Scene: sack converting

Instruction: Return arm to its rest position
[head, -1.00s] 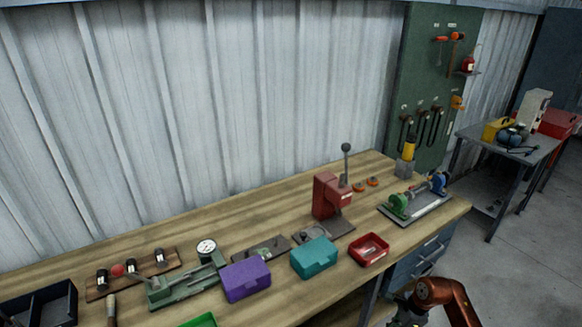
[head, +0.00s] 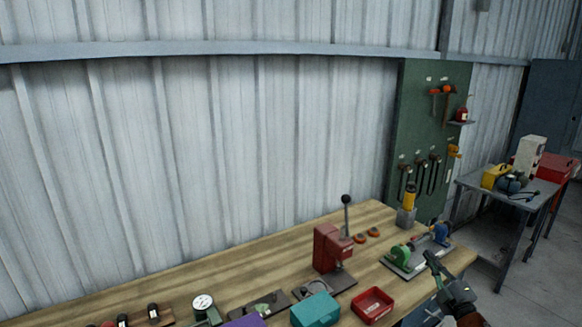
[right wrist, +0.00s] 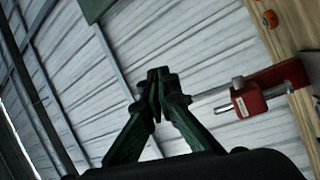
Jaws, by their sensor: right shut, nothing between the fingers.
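My right gripper (head: 432,260) is in the lower right of the head view, at the bench's right end in the picture, with its fingers pointing up. Its fingers are shut and empty; the right wrist view shows the dark green fingertips (right wrist: 158,76) together with nothing between them. Behind the fingers in that view are the corrugated wall and the red press (right wrist: 250,101). My left gripper is not in view.
The wooden bench (head: 255,258) holds the red press (head: 328,248), a red tray (head: 372,305), a teal box (head: 315,310) and a green-and-blue grinder (head: 402,255) close to my right gripper. A grey side table (head: 535,190) stands farther right.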

